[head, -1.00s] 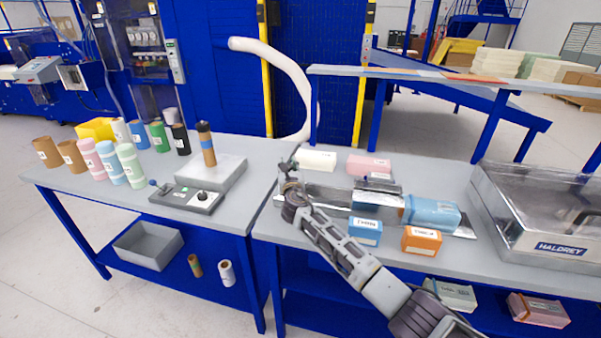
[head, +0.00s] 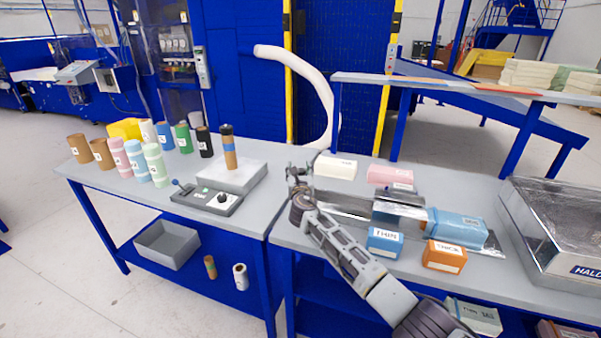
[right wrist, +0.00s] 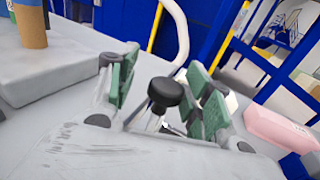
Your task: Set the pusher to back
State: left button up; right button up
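The pusher is a black round knob on a metal rod (right wrist: 165,92), seen up close in the right wrist view. It appears to belong to the shiny metal chute (head: 345,207) on the right-hand table; its link to the chute is hidden. My right gripper (head: 299,174) is at the chute's left end in the head view. In the right wrist view its green-padded fingers (right wrist: 166,88) are spread, one on each side of the knob, with gaps visible. My left gripper is out of view.
A blue foam block (head: 457,228) lies at the chute's right end. Blue THIN (head: 385,243) and orange THICK (head: 444,256) boxes stand in front, cream (head: 335,168) and pink (head: 390,175) blocks behind. A control box (head: 207,198) is on the left table.

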jog(key=shift+s+d+f, duration=0.1)
jog(key=shift+s+d, duration=0.05)
jog(key=shift+s, duration=0.05)
dwell(0.3)
jog(key=s+d, duration=0.1)
jog(key=s, duration=1)
jog(key=shift+s, duration=0.3)
dwell(0.4)
jog(key=shift+d, duration=0.1)
dwell(0.3)
